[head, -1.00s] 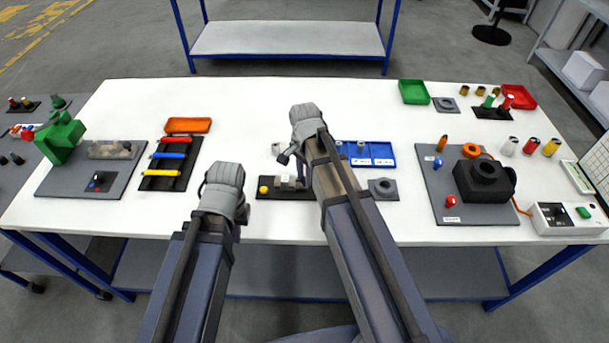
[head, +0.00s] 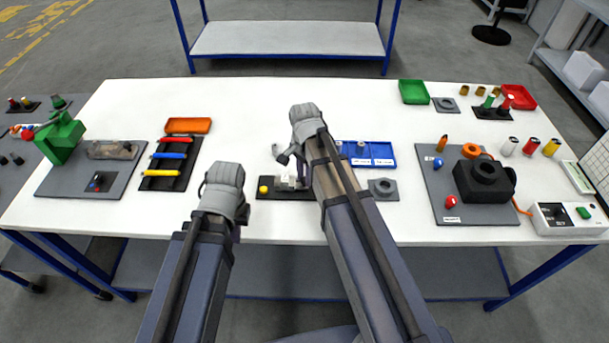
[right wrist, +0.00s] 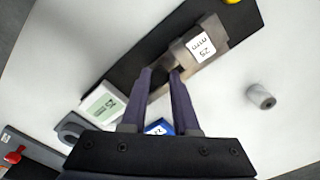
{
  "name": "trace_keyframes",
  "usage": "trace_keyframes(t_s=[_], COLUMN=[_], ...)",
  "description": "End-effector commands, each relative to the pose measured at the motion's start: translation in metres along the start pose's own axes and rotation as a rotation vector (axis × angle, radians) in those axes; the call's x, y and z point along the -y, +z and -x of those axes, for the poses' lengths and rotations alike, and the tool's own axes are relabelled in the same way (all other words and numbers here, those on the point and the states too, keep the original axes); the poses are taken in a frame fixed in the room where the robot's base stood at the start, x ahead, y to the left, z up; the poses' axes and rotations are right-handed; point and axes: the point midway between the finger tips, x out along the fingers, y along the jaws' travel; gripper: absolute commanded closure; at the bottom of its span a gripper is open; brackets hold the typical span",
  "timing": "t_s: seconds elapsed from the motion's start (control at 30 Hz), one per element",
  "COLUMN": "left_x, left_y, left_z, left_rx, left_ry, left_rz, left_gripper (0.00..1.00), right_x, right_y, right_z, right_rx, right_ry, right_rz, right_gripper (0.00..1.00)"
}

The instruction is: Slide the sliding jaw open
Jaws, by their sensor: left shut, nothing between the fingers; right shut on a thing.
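A fixture with a long black base (head: 272,194) and a yellow button (head: 263,189) lies near the table's front middle. In the right wrist view, a grey-brown metal block labelled 25 mm (right wrist: 203,46) sits on this base. My right gripper (right wrist: 170,72) is shut on a metal part beside that block, which seems to be the sliding jaw (right wrist: 159,91); the fingers partly cover it. In the head view my right arm hides the grip and the fixture's right end. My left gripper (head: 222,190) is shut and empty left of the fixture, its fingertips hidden.
A blue tray (head: 372,160) and a grey plate with a ring (head: 383,188) lie right of my right arm. A black rack with coloured bars (head: 170,165) is at left. White table is clear behind.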

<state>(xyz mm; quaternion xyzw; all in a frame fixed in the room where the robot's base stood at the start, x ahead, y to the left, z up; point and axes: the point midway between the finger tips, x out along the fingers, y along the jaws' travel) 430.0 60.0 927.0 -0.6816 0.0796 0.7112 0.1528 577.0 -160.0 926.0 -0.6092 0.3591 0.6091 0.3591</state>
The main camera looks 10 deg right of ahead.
Motion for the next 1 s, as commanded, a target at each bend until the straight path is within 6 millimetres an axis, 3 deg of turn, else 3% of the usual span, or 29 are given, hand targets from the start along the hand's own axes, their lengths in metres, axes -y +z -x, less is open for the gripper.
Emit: trace_keyframes(t_s=[0.27,0.5,0.73,0.77,0.87,1.0], left_x=[0.000,0.000,0.000,0.000,0.000,0.000], left_y=[0.000,0.000,0.000,0.000,0.000,0.000], left_z=[0.000,0.000,0.000,0.000,0.000,0.000], left_rx=[0.000,0.000,0.000,0.000,0.000,0.000], left_ry=[0.000,0.000,0.000,0.000,0.000,0.000], left_rz=[0.000,0.000,0.000,0.000,0.000,0.000], left_gripper=[1.00,1.00,1.00,1.00,1.00,1.00], right_x=[-0.002,-0.021,-0.022,-0.022,-0.022,-0.021], right_y=[-0.001,-0.020,-0.022,-0.022,-0.022,-0.021], right_z=[0.000,0.000,0.000,0.000,0.000,0.000], right_rx=[0.000,0.000,-0.003,-0.003,-0.003,-0.002], right_ry=[0.000,0.000,0.003,0.003,0.003,0.002], right_rz=[-0.001,-0.003,-0.001,-0.001,-0.002,-0.001], right_gripper=[1.00,1.00,1.00,0.69,0.58,0.58])
